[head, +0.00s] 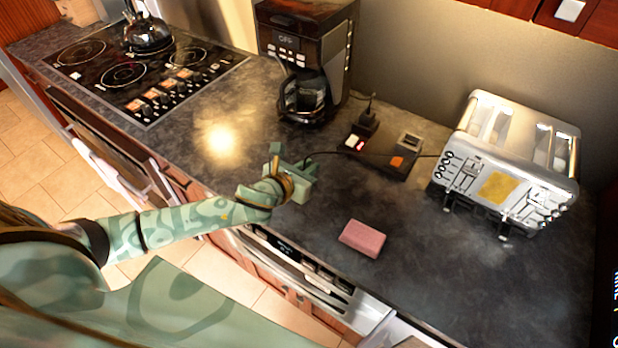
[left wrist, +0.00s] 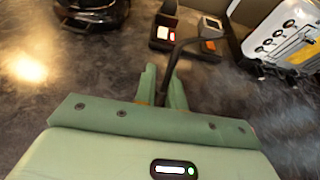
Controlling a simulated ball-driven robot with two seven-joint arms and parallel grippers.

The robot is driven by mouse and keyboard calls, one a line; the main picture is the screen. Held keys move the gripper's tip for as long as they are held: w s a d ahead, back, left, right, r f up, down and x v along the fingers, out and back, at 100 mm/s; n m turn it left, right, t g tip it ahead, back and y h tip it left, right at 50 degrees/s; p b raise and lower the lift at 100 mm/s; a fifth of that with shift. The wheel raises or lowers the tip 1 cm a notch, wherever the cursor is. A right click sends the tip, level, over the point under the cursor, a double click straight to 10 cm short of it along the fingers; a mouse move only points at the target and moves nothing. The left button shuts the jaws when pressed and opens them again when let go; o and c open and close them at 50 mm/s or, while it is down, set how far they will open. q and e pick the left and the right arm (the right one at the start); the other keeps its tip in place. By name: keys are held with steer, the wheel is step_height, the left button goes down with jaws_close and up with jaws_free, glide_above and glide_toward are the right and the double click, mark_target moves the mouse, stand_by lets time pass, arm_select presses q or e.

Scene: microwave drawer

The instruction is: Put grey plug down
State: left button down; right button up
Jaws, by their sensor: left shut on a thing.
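My left gripper (head: 293,162) is above the dark counter (head: 235,160), near its front edge. In the left wrist view its two green fingers (left wrist: 162,82) are close together, shut on a small dark thing between them that I take to be the grey plug (left wrist: 166,86). The plug is mostly hidden by the fingers. A dark cord (head: 325,154) leads from the fingers toward the power strip (head: 378,157); it also shows in the left wrist view (left wrist: 181,46). I cannot tell whether the plug touches the counter. My right gripper is not in view.
A silver toaster (head: 510,160) stands at the right and a coffee maker (head: 305,60) at the back. A black plug (head: 367,120) stands in the strip. A pink sponge (head: 362,239) lies near the front edge. The stove (head: 145,75) is at left. Counter left of the gripper is clear.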

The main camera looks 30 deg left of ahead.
arm_select(q)
steer(key=f+b, duration=0.1)
steer(key=f, duration=0.1)
steer(key=w+f, duration=0.1)
steer(key=f, duration=0.1)
steer(key=shift+w+a+f+b, duration=0.15)
steer(key=shift+w+f+b, duration=0.05)
steer(key=shift+f+b, duration=0.2)
steer(key=shift+r, duration=0.1)
steer(key=c, duration=1.5)
jaws_free()
steer(key=shift+s+r, duration=0.1)
steer(key=shift+s, duration=0.1)
steer(key=p+v, duration=0.2)
steer(key=v, duration=0.9)
steer(key=shift+s+a+r, duration=0.1)
steer(key=shift+s, duration=0.2)
